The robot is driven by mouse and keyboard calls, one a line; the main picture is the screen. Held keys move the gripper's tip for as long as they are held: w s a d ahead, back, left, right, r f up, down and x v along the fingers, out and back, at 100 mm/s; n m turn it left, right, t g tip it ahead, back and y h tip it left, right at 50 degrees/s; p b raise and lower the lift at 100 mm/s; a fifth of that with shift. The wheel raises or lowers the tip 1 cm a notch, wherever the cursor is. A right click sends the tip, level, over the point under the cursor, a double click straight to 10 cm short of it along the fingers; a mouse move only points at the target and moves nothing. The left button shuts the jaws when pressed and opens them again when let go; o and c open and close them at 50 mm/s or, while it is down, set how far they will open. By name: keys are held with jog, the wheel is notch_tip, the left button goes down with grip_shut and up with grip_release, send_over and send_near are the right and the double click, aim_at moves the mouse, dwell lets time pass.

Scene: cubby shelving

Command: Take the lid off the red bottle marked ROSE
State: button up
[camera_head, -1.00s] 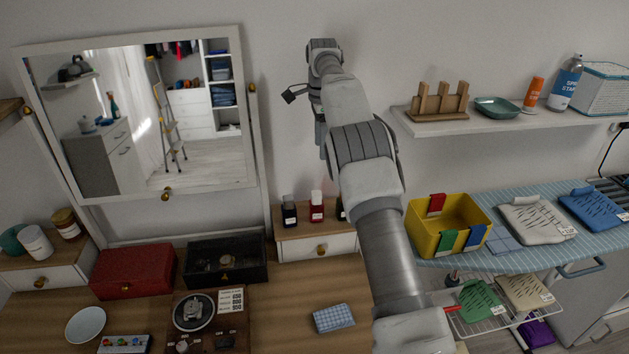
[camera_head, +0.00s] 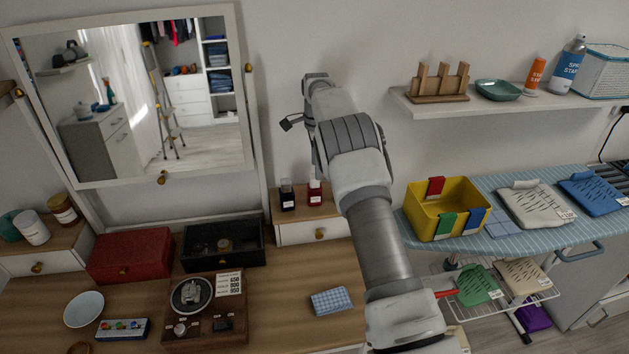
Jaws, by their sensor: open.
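A small red bottle (camera_head: 315,195) with a pale lid stands upright on top of the small drawer unit at the back. Its lid is on, and the marking is too small to read.
A white drawer unit (camera_head: 302,233) with a brass knob carries the bottles. A mirror (camera_head: 247,130) stands to its left. A black box (camera_head: 222,257), red box (camera_head: 130,262) and folded cloth (camera_head: 331,301) lie on the wooden desk. A yellow bin (camera_head: 428,222) stands to the right.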

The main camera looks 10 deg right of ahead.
aim_at(314, 180)
jog(key=f, duration=0.5)
jog(key=shift+w+a+p, duration=0.25)
jog(key=shift+p, duration=0.15)
grip_shut()
